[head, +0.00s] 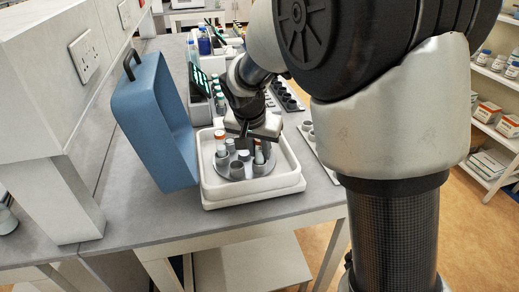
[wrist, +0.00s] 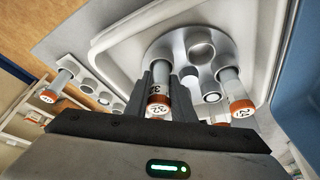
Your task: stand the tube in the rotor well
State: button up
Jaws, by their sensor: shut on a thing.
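The tube (wrist: 160,85), pale with an orange numbered cap, is between the fingers of my gripper (wrist: 158,92) in the wrist view. In the head view my gripper (head: 255,143) is low over the rotor (head: 237,172), shut on the tube (head: 259,157). The rotor is a grey disc with several raised round wells, and it also shows in the wrist view (wrist: 180,52). The tube's lower end points at the rotor; I cannot tell whether it is inside a well. A second orange-capped tube (wrist: 235,88) stands in another rotor well, also seen in the head view (head: 220,141).
The white centrifuge housing (head: 290,183) surrounds the rotor with a raised rim. Its blue lid (head: 152,125) stands open at the left. A rack (wrist: 88,85) with another capped tube (wrist: 62,80) is beside it. Bottles (head: 204,46) and racks stand farther back.

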jog(key=shift+f, duration=0.15)
jog(key=o, duration=1.1)
jog(key=p+v, duration=0.1)
jog(key=v, duration=1.6)
jog(key=shift+s, duration=0.2)
jog(key=shift+a+p, duration=0.1)
jog(key=shift+p, duration=0.2)
